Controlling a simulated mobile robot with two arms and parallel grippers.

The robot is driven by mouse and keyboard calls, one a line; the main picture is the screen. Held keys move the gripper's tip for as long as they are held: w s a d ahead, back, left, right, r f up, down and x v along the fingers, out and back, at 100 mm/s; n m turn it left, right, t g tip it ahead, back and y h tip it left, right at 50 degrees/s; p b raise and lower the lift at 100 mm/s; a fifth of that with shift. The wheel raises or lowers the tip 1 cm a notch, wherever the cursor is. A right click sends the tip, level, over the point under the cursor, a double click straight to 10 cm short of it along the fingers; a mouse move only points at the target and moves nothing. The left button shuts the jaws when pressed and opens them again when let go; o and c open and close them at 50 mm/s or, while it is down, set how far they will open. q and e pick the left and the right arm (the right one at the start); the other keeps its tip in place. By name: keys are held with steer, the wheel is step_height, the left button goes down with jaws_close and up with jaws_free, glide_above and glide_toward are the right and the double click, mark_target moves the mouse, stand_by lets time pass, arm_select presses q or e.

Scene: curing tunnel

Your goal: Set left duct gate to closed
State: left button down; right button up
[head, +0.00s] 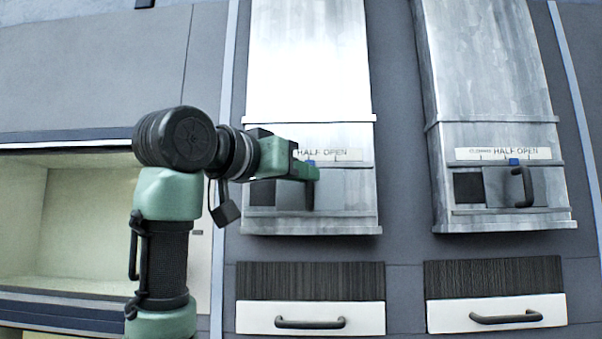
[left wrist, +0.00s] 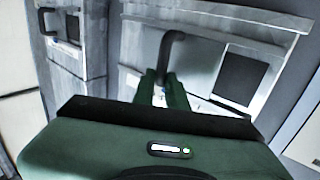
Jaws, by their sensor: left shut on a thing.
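The left duct gate is a grey sliding plate (head: 342,190) low on the left metal duct. A dark square opening (head: 262,192) shows to its left and also shows in the left wrist view (left wrist: 240,80). Its blue pointer (head: 310,163) stands under the words HALF OPEN on the white scale strip (head: 340,154). My left gripper (head: 311,172) comes from the left across the gate and is shut on its dark bar handle (left wrist: 170,52). In the head view the gripper hides most of the handle. In the left wrist view the green fingers (left wrist: 163,88) are around the handle.
A second duct on the right has a similar gate (head: 545,187) with a free handle (head: 522,188), its pointer (head: 514,162) also at HALF OPEN. White drawers (head: 310,317) with dark handles lie below both ducts. An open lit recess (head: 65,220) is at the left.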

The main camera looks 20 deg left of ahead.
stand_by(0.7)
arm_select(q)
steer(key=a, duration=0.2)
steer(key=s+a+b, duration=0.1)
steer(key=a, duration=0.2)
steer(key=shift+s+a+r, duration=0.1)
steer(key=shift+s+a, duration=0.05)
steer(key=shift+s, duration=0.05)
steer(key=c, duration=1.4)
jaws_free()
steer(key=shift+c, duration=0.2)
steer(key=shift+a, duration=0.2)
steer(key=shift+s, duration=0.1)
